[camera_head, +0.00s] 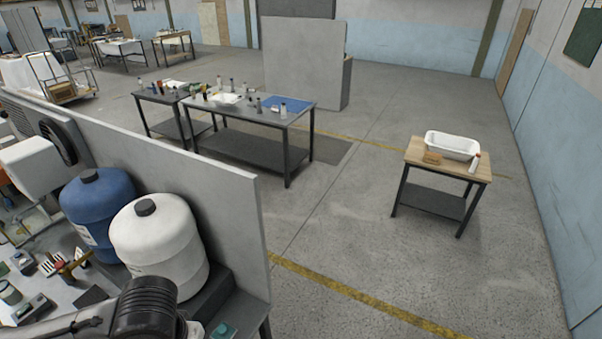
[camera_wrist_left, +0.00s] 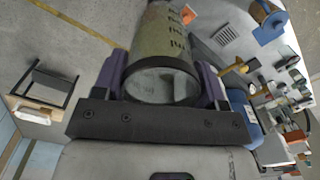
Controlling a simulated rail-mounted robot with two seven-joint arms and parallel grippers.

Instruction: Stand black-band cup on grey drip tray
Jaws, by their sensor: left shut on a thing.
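In the left wrist view my left gripper (camera_wrist_left: 162,84) has its two purple fingers on either side of a cylindrical cup (camera_wrist_left: 160,42). It is shut on this cup. The cup is dull yellowish with dark markings on its side, and a round greyish end with a dark edge faces the camera. My right gripper is not in view.
In the head view a blue drum (camera_head: 98,212) and a white drum (camera_head: 158,240) stand against a grey partition (camera_head: 215,190). A cluttered bench top (camera_head: 65,300) is at lower left. A wooden-topped table (camera_head: 420,158) with a white tub (camera_head: 453,146) stands far right. Open floor lies between.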

